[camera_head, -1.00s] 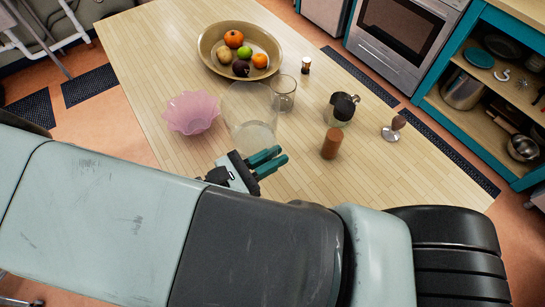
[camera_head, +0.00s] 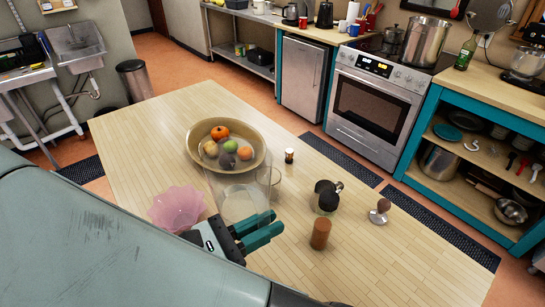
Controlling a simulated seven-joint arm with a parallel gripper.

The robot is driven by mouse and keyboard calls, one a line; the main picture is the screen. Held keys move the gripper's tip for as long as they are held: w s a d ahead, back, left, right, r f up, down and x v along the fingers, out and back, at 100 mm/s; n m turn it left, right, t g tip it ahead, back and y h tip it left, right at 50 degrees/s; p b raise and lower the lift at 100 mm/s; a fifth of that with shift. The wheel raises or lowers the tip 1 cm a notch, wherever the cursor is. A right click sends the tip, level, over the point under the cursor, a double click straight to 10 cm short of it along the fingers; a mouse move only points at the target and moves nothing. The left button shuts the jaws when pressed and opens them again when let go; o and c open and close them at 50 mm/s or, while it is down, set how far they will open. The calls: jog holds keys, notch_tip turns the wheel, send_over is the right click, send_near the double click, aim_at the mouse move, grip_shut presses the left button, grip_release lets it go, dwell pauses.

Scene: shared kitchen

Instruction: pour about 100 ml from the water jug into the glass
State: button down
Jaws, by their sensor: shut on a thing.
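The water jug (camera_head: 238,204) is a large clear vessel in front of the fruit bowl, with water faintly visible low inside. My gripper (camera_head: 278,221), with its teal fingers, is at the jug's near side and shut on it. The exact grip point is hard to make out, and the fingers cover the jug's lower near part. The jug looks about upright; whether its base touches the table I cannot tell. The glass (camera_head: 275,178) is clear and stands just right of the jug, partly overlapped by it in view.
A wide bowl of fruit (camera_head: 196,150) stands behind the jug, and a pink wavy bowl (camera_head: 176,207) to its left. A small shaker (camera_head: 289,156), a moka pot (camera_head: 326,197), a brown cylinder (camera_head: 320,233) and a tamper (camera_head: 380,211) stand right. The table's left part is clear.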

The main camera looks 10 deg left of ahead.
jog(key=s+d+f+m+g+h, duration=0.4)
jog(key=f+m+g, duration=0.4)
jog(key=g, duration=0.6)
jog(key=s+a+f+m+g+y, duration=0.2)
jog(key=a+f+m+g+y, duration=0.25)
jog(key=m+g+y, duration=0.5)
jog(key=w+a+m+g+y, duration=0.5)
jog(key=a+m+g+y, duration=0.15)
jog(key=m+y, duration=0.3)
jog(key=w+a+r+m+t+y, duration=0.1)
jog(key=w+a+m+t+y, duration=0.1)
jog(key=w+m+t+y, duration=0.55)
jog(key=w+a+r+m+t+y, duration=0.15)
jog(key=w+m+t+y, duration=0.25)
jog(key=w+y, duration=0.65)
jog(key=w+d+r+m+t+h, duration=0.1)
jog(key=w+d+r+m+t, duration=0.5)
jog(key=w, duration=0.5)
jog(key=w+d+r+m+t+h, duration=0.1)
jog(key=w+d+m+t, duration=0.3)
jog(key=w+d+t, duration=0.6)
jog(key=w+d+r+m+t+h, duration=0.2)
jog(key=w+d, duration=0.2)
jog(key=d, duration=0.2)
jog(key=w+d+r+m+t+h, duration=0.2)
jog(key=w+d+m+t+h, duration=0.1)
jog(key=d, duration=0.4)
notch_tip(320, 180, down, 18)
jog(key=shift+w+a, duration=0.15)
jog(key=shift+w, duration=0.05)
